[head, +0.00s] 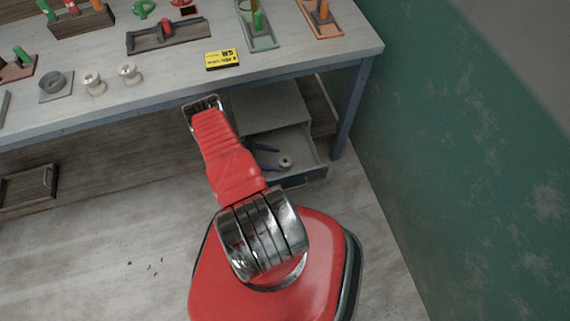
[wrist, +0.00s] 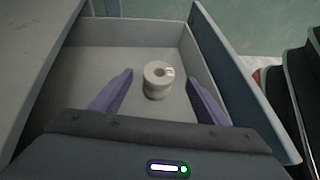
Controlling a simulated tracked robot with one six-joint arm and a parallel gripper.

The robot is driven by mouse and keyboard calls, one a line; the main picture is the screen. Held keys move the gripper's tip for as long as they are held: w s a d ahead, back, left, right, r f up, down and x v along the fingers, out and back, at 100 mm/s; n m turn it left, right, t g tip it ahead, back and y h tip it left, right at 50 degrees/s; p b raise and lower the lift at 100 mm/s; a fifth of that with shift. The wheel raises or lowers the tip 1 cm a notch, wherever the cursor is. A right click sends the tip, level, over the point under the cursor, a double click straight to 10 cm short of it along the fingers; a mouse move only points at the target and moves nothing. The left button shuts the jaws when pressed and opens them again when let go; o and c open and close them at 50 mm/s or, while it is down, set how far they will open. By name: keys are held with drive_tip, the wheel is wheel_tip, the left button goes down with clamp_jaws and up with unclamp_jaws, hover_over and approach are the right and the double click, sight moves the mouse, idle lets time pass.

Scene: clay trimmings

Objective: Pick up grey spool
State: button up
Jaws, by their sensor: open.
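The spool (wrist: 157,80) stands upright on the floor of an open drawer (wrist: 182,30). It looks pale grey to off-white, with a dark centre hole and a small light label on its right side. My gripper (wrist: 159,77) is open, with one purple finger on each side of the spool and a visible gap to each. In the head view the spool (head: 286,162) shows in the drawer (head: 312,176) under the bench, just right of my purple fingers (head: 274,158). My red arm hides part of the drawer's left side there.
Drawer walls stand close around my gripper. The workbench (head: 300,62) is above, with two cream spools (head: 94,84) (head: 129,73), a grey ring on a plate (head: 54,84), a yellow label block (head: 222,59) and tool trays. A green wall (head: 450,150) is at the right.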

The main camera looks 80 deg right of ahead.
sight(287, 161)
drive_tip(key=shift+x, duration=1.95)
drive_tip(key=shift+d, duration=0.1)
drive_tip(key=shift+c, duration=0.3)
drive_tip(key=c, duration=1.2)
